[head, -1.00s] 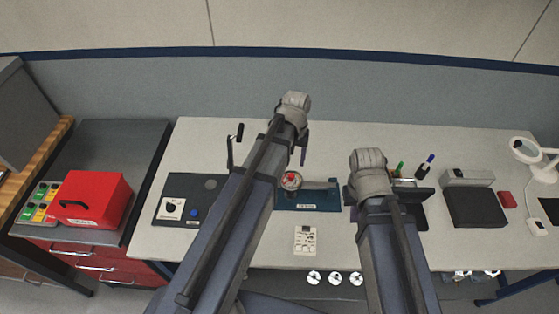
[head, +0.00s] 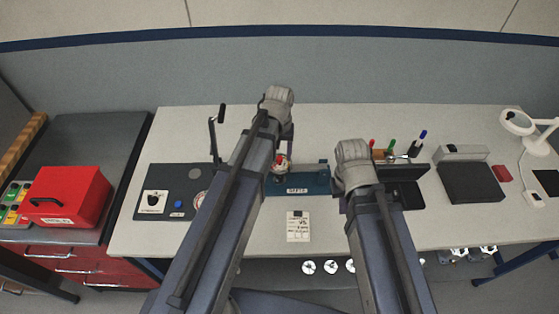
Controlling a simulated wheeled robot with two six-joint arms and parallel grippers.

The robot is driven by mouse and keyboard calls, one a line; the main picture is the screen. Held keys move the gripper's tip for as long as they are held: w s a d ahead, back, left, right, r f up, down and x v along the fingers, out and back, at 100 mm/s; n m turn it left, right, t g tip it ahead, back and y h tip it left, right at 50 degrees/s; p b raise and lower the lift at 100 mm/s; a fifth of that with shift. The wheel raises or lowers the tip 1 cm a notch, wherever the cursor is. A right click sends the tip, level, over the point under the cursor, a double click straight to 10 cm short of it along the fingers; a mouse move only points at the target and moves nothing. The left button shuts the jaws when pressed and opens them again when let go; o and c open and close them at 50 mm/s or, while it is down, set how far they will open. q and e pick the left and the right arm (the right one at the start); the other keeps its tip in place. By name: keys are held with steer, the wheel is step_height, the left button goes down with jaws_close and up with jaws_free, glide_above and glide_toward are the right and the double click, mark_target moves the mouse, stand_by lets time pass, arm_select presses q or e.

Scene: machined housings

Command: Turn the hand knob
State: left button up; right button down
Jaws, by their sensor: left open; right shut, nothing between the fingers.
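A round knob with a red top (head: 280,160) stands at the left end of a small blue fixture (head: 311,182) with a white label, in the middle of the bench. My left gripper (head: 288,146) points down just above it, partly hidden behind its own wrist and arm. It is open; I cannot tell whether its fingers touch the knob. A black knob (head: 153,200) on a white plate also sits on the dark panel at left. My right gripper (head: 340,201) is shut and empty, mostly hidden by its arm, right of the blue fixture.
The dark panel (head: 180,178) carries an upright crank (head: 214,135) and a blue button. A white card (head: 299,226) lies in front of the fixture. A dark holder with pens (head: 404,190) is behind my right arm. A grey box (head: 470,182) stands further right. A red box (head: 70,197) is far left.

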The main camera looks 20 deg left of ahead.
arm_select(q)
steer(key=shift+f, duration=0.35)
jaws_close()
stand_by(0.4)
